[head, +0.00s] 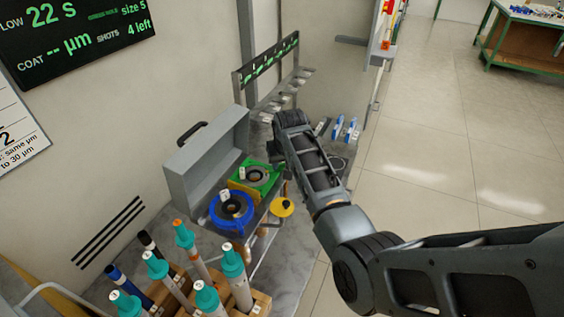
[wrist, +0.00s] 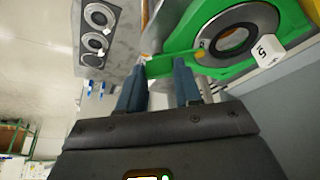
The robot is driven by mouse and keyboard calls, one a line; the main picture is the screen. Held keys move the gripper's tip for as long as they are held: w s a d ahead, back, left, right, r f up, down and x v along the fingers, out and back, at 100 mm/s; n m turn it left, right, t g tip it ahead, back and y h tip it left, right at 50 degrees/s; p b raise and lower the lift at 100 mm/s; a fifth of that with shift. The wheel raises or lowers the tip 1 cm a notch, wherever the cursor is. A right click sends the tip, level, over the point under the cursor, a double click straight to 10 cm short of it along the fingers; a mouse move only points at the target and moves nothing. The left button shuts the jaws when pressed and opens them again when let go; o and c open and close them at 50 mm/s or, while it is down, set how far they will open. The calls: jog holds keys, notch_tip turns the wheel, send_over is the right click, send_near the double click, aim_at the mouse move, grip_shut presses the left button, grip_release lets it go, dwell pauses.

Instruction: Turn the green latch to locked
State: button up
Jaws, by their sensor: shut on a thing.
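In the wrist view, the green latch (wrist: 160,66) is a flat green tab beside the green ring housing (wrist: 208,62). My gripper (wrist: 159,72) has its two dark fingers on either side of the tab, shut on it. The housing surrounds a grey ring with a dark centre and carries a white tag marked 5 (wrist: 267,50). In the head view, the green housing (head: 264,164) sits by the open grey case, left of my arm. My wrist hides the fingers and the latch there.
A blue ring housing (head: 216,221) and a yellow disc (head: 283,207) are close to the green one. The grey case lid (head: 205,150) stands upright behind them. Teal-capped rods (head: 233,265) stand in a wooden rack in front. Open floor (head: 440,150) lies to the right.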

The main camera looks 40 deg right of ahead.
jog(key=o, duration=1)
jog(key=shift+o, duration=0.2)
jog(key=shift+r, duration=0.1)
jog(key=v, duration=0.7)
jog(key=shift+r, duration=0.25)
jog(key=shift+s+a, duration=0.1)
